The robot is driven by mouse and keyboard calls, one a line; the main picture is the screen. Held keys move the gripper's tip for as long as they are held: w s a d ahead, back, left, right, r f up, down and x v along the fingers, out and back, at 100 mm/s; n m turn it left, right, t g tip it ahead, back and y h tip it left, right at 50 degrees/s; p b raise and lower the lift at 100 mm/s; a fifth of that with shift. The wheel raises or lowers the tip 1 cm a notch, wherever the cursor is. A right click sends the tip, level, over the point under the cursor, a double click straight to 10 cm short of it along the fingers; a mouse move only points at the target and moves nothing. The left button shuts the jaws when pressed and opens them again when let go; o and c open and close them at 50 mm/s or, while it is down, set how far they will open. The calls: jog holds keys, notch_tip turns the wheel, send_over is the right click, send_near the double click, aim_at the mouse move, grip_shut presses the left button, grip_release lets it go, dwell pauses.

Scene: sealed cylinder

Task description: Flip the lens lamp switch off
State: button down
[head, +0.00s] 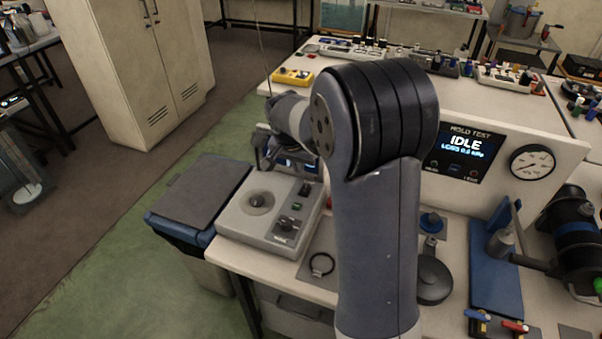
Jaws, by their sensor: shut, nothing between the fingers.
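A light grey control box (238,225) stands on the near left corner of the bench. Its top carries a round grey disc with a central stud (257,201), a small green-lit control (296,206), a small dark part (304,190) and a dark knob (286,224). No label reading lens lamp is legible, so I cannot tell which part is the switch. My gripper (264,155) is small and dark in the view, at the far edge of the box, shut and empty. My arm covers the area right of the box; whether the fingers touch anything is unclear.
A panel reading IDLE (456,152) and a dial gauge (531,162) face me on the right. A dark-lidded bin (200,192) stands left of the box. A black ring (321,265) lies in front. A blue stand (496,285) is at right.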

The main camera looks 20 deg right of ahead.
jog(key=shift+s+v, duration=0.2)
jog(key=shift+v, duration=1.05)
jog(key=shift+a+f, duration=0.1)
jog(key=shift+f, duration=0.05)
